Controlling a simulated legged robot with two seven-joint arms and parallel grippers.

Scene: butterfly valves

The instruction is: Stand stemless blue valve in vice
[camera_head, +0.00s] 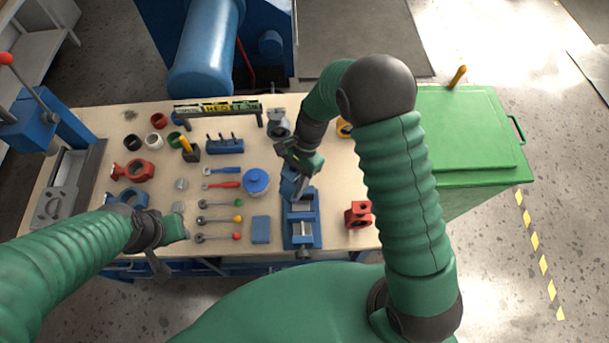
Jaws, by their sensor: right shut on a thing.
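A blue vice (302,232) stands near the table's front edge, right of the middle, with pale metal surfaces on top. My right gripper (297,178) reaches down over the vice's far end and is shut on a blue part (288,186). The gripper hides much of this part, so I cannot tell its full shape or whether it touches the vice. A blue ring-shaped valve body (133,196) lies at the left of the table, partly hidden by my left arm. My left gripper (178,226) is low over the front left; its finger opening is unclear.
The wooden table (222,112) carries red valve bodies (139,170) (358,214), several handled levers (219,219), a blue round pot (256,182) and a blue block (261,229). A press (40,118) stands left and a green bin (465,135) right.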

